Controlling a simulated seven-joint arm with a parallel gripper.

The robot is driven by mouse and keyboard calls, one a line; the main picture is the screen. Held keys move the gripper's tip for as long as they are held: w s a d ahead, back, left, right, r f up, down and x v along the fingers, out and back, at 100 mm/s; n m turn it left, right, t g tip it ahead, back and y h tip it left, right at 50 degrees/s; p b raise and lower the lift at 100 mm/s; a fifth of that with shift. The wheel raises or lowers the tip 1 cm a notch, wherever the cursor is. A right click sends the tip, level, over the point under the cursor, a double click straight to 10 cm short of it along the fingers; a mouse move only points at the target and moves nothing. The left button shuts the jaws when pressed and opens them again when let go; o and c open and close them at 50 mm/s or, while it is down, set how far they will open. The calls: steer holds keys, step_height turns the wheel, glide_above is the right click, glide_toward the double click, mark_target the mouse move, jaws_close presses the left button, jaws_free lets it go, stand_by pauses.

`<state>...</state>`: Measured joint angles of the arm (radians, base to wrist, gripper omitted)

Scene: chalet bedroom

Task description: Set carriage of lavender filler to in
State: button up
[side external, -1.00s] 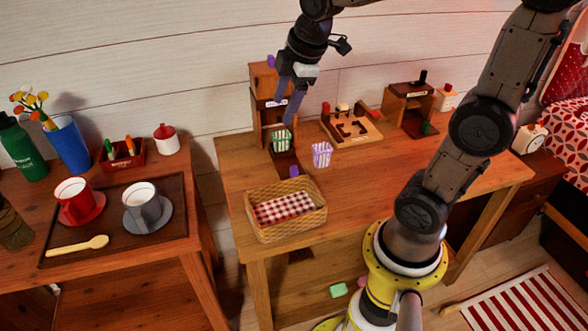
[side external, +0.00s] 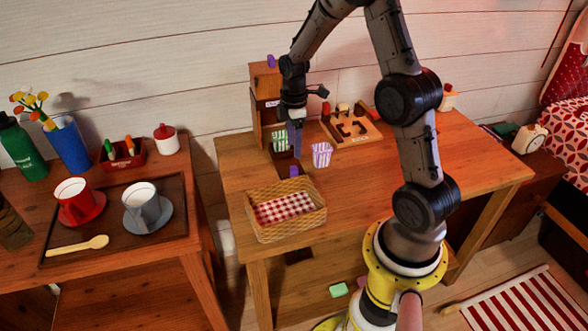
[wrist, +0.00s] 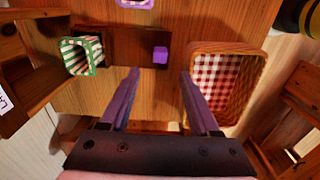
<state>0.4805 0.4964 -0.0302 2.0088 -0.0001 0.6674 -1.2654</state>
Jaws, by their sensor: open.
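The lavender filler (side external: 262,103) is a tall wooden cabinet at the back left of the table, with a purple piece on top. A dark slide, its carriage (side external: 287,166), extends out from its foot, with a purple knob (side external: 294,171) at the near end. The slide (wrist: 122,48) and knob (wrist: 160,54) also show in the wrist view. A green-striped cup (side external: 280,141) stands at the slide's cabinet end; it also shows in the wrist view (wrist: 80,56). My gripper (side external: 295,152) is open and empty, just above the knob. In the wrist view its fingertips (wrist: 159,72) appear either side of the knob.
A purple-striped cup (side external: 321,155) stands just right of the slide. A wicker basket (side external: 262,224) with a checked cloth sits in front. A wooden tray (side external: 342,128) lies behind to the right. The table's right part is clear.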

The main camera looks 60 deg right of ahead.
mark_target(294, 167)
step_height(294, 167, down, 10)
steer(key=shift+r, duration=0.1)
stand_by(0.4)
jaws_close()
stand_by(1.2)
